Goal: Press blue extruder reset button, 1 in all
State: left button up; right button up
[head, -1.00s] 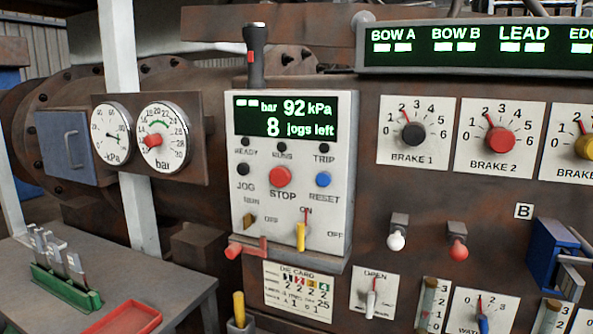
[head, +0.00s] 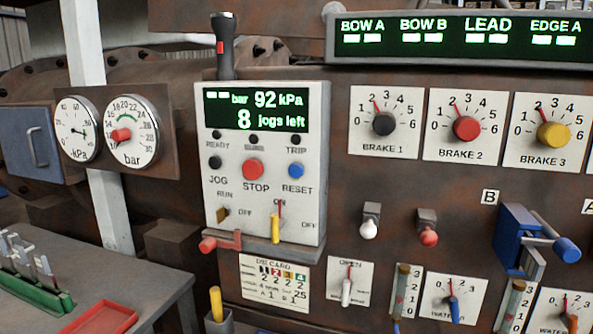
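The blue RESET button (head: 296,171) is a small round button on the white extruder control box (head: 262,200), in the middle-left of the head view. It sits right of the red STOP button (head: 253,169) and below the TRIP lamp (head: 296,139). The black JOG button (head: 215,162) is left of STOP. Neither of my grippers is in view.
A yellow-handled switch (head: 276,228) and a red lever (head: 221,243) jut out low on the box. A black handle (head: 222,45) stands above it. Brake knobs (head: 466,128) and a blue clamp-like part (head: 530,235) are to the right. A table (head: 130,275) is at lower left.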

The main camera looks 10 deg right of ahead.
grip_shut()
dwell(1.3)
